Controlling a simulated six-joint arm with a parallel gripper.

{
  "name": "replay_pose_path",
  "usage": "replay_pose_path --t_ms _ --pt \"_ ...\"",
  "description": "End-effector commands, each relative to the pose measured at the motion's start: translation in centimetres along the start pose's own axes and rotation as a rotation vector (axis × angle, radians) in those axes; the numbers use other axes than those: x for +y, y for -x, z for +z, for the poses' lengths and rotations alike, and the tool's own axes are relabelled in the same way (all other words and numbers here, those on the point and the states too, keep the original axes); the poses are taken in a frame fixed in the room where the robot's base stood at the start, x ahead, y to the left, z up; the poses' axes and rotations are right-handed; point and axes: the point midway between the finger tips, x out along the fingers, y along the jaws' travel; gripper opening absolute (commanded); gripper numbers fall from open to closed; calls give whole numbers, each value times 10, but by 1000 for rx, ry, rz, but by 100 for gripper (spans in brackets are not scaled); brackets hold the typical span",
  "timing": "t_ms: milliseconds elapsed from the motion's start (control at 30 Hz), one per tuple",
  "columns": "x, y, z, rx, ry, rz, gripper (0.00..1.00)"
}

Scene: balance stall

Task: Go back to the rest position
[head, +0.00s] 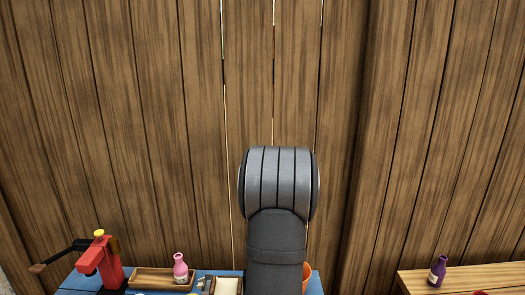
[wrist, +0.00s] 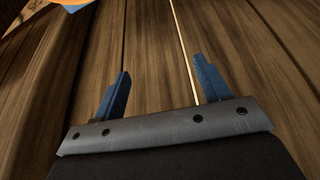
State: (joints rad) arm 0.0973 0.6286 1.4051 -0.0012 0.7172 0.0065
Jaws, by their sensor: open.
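My gripper (wrist: 160,88) shows in the wrist view with its two blue fingers spread apart and nothing between them. Plank wall fills the view behind the fingers. In the head view my grey arm rises in front of the blue table, and the gripper itself cannot be made out there.
On the blue table (head: 80,283) stand a red device with a dark arm (head: 110,268), a wooden tray (head: 150,279), a pink bottle (head: 181,270) and an orange container (head: 307,272), partly hidden. A purple bottle (head: 438,271) stands on a wooden table (head: 480,277) at right. The plank wall (head: 150,120) rises behind.

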Motion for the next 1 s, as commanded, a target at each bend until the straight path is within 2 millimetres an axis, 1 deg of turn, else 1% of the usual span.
replay_pose_path --t_ms 33,100,300,600,800,1000 --pt "12 -1 -1 0 -20 9 69" --pt "26 -2 -2 1 -44 19 69" --pt "66 -4 -2 2 -114 47 69" --pt "124 -6 3 2 -206 87 69" --pt "154 -6 6 2 -251 105 69" --pt "167 -6 8 3 -270 113 69"
